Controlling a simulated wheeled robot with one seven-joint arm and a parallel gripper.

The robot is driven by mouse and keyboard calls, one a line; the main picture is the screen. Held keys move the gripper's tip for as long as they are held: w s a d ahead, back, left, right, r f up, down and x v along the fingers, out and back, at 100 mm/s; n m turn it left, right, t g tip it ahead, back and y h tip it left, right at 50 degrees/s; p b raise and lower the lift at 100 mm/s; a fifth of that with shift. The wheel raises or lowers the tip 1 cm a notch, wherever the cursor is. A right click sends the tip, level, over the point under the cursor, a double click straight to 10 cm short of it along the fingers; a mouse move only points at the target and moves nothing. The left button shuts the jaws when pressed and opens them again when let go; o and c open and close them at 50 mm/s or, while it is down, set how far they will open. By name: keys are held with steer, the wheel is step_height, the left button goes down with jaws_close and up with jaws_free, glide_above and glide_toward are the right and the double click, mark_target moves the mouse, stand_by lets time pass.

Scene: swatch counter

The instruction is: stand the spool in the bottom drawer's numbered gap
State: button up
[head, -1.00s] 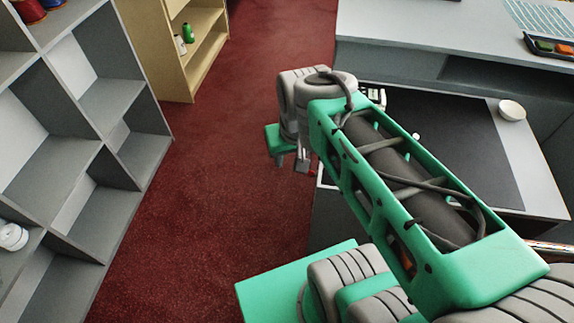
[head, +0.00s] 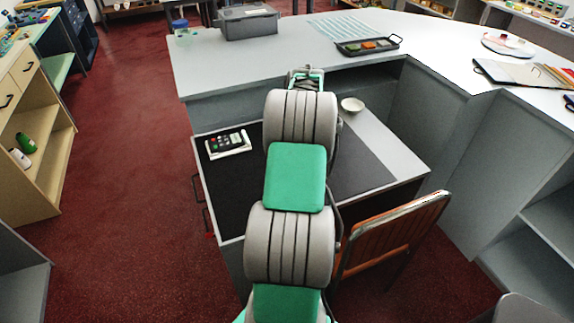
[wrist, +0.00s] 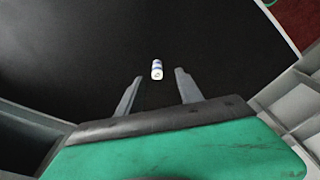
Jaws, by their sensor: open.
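A small white-and-blue cylinder (wrist: 157,69) rests on a black surface in the wrist view; it may be the spool, but it is too small to be sure. My gripper (wrist: 158,78) is open, its fingers on either side of the view just short of the cylinder, with nothing between them. In the head view my arm hides the gripper and the cylinder. Dark drawer handles (head: 197,188) show on the left side of the desk (head: 405,168). The drawers' insides and the numbered gap are not visible.
A white bowl (head: 352,104) stands at the back right. An orange chair (head: 395,235) is close on the right. A grey counter (head: 220,60) runs behind. Red floor is clear on the left.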

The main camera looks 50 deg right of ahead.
steer(key=f, duration=0.3)
steer(key=w+f+p, duration=0.1)
steer(key=f, duration=0.3)
steer(key=shift+w+d, duration=0.2)
jaws_close()
